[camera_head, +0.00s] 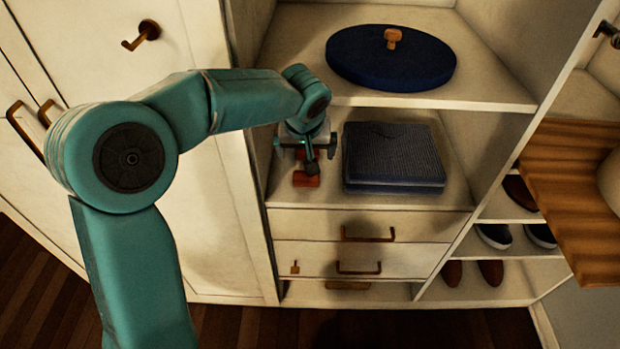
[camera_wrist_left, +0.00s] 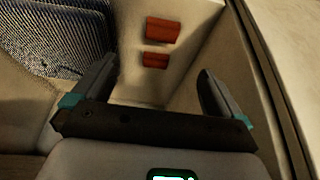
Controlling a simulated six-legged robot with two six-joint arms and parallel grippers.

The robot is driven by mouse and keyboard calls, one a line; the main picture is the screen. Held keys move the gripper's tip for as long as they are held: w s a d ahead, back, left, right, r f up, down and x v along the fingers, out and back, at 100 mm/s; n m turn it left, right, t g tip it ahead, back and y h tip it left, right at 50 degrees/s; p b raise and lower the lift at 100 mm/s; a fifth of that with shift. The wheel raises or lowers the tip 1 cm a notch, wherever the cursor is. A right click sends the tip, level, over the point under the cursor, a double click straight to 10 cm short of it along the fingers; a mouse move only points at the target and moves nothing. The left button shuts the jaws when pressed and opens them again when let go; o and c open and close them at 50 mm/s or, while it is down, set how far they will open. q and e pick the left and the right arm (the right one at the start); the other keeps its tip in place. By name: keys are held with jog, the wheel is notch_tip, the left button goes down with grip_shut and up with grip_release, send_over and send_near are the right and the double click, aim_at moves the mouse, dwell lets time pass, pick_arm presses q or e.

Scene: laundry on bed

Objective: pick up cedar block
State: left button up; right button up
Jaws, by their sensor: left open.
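Two small reddish-brown blocks lie close together on the middle shelf, left of the folded blue cloth. The nearer cedar block (camera_head: 306,181) shows below my left gripper (camera_head: 308,152), and the other is mostly hidden behind the gripper. In the left wrist view, one block (camera_wrist_left: 163,29) lies farther up and the second block (camera_wrist_left: 155,60) lies lower, between the lines of the two fingers. My left gripper (camera_wrist_left: 157,68) is open and empty, pointing toward the blocks without touching them. My right gripper is not in view.
A folded dark blue cloth stack (camera_head: 393,155) lies just right of the blocks. The cabinet's side wall (camera_head: 252,130) is close on the left. Above is a shelf with a round blue item (camera_head: 390,62). Drawers (camera_head: 365,225) lie below, and shoes (camera_head: 495,236) stand at right.

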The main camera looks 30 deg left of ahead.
pick_arm(q)
send_over(306, 178)
jog(key=s+d, duration=0.1)
jog(key=s, duration=0.1)
jog(key=f, duration=1)
jog(key=shift+d, duration=0.2)
jog(key=p+x, duration=0.1)
jog(key=x, duration=0.4)
jog(key=shift+a+f, duration=0.15)
jog(key=shift+s, duration=0.1)
jog(key=c, duration=1.1)
